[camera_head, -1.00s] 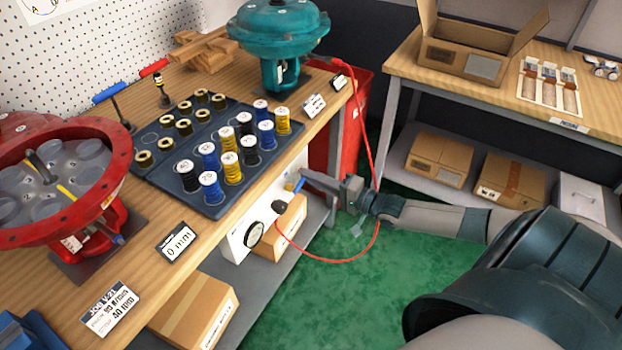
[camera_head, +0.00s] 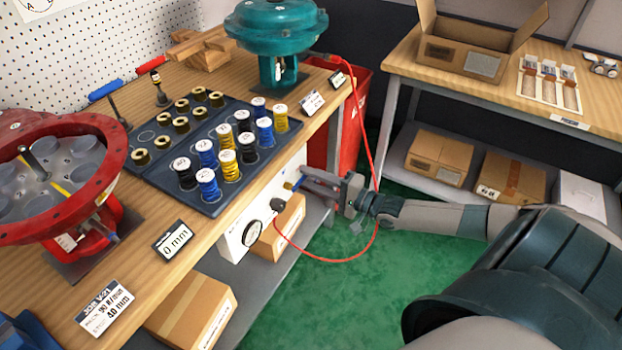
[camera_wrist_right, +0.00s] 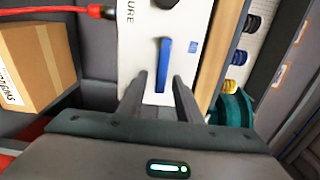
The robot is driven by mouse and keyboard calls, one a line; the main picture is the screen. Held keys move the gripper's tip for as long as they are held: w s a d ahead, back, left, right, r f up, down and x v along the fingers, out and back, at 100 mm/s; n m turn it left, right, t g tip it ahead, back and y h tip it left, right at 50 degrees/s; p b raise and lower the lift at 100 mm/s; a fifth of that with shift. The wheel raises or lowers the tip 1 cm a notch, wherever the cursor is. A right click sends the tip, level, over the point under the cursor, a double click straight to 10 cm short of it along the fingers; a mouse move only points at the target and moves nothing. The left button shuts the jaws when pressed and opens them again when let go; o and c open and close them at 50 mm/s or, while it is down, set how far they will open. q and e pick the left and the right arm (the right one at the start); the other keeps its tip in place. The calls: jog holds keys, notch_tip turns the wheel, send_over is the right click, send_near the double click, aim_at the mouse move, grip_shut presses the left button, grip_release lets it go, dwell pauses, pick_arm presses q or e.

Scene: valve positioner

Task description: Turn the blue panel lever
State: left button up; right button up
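The blue panel lever (camera_wrist_right: 163,65) is on the white front panel under the bench. In the right wrist view it stands lengthwise, its lower end between the fingertips. My right gripper (camera_wrist_right: 158,80) is open, with one finger on each side of the lever. A gap shows beside each finger; I cannot tell how deep the lever sits between them. The right gripper also shows in the head view (camera_head: 305,179), reaching the panel from the right. My left gripper is not in view.
The white panel (camera_head: 236,243) carries a round gauge and a red hose (camera_head: 330,257). Cardboard boxes (camera_head: 194,310) sit on the shelf below. A tray of spools (camera_head: 150,175), a red valve body (camera_head: 115,150) and a teal actuator (camera_head: 276,25) stand on the bench.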

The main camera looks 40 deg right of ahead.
dwell(0.3)
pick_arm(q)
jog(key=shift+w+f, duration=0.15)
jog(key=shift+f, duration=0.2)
pick_arm(e)
jog(key=v, duration=1.7)
